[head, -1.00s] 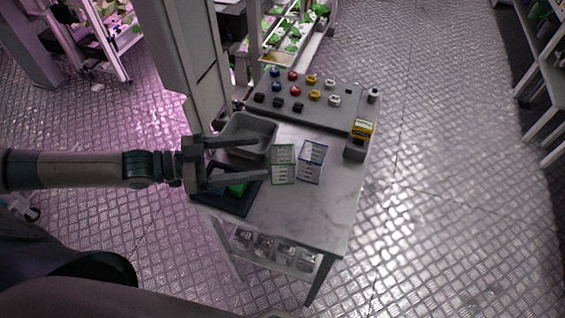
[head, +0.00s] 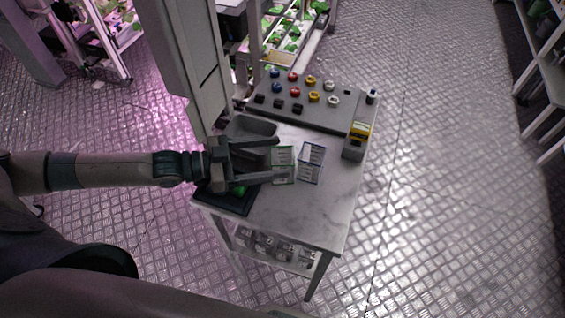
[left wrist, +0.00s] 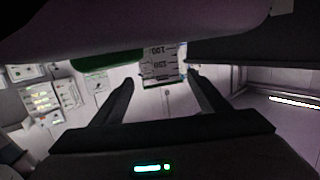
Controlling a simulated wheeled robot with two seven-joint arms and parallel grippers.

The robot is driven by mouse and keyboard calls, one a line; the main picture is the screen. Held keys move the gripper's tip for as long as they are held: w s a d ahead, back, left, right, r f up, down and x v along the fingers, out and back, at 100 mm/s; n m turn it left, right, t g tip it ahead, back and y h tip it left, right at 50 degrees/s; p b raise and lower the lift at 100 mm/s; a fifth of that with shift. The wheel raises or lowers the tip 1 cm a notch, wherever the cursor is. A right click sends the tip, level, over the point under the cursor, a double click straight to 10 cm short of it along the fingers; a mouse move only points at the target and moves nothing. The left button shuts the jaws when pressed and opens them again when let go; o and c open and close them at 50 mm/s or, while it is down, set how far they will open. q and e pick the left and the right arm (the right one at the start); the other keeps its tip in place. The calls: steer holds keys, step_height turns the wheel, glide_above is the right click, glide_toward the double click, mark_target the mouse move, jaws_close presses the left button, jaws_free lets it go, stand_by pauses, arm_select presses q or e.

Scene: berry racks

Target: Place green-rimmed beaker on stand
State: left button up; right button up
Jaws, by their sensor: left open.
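The green-rimmed beaker (head: 283,165) stands on the table, clear-walled with printed marks. My left gripper (head: 281,157) is open, coming in from the left, with its fingertips at the beaker on either side in the picture; contact cannot be told. In the left wrist view a marked beaker (left wrist: 163,66) shows beyond and between the open fingers (left wrist: 161,80); its rim is hidden. A dark square platform (head: 222,203) with a green patch lies under the gripper at the table's left edge; it may be the stand, but I cannot tell. My right gripper is not in view.
A blue-rimmed beaker (head: 311,163) stands close to the right. A grey bin (head: 253,127) lies behind the fingers. A grey panel (head: 315,107) with coloured knobs and a yellow-topped device (head: 357,141) stand further back. The table front (head: 305,215) is clear.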

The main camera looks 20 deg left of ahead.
arm_select(q)
steer(key=shift+c, duration=0.5)
steer(key=c, duration=1.5)
steer(key=shift+r+b, duration=1.8)
steer(key=shift+r, duration=7.2)
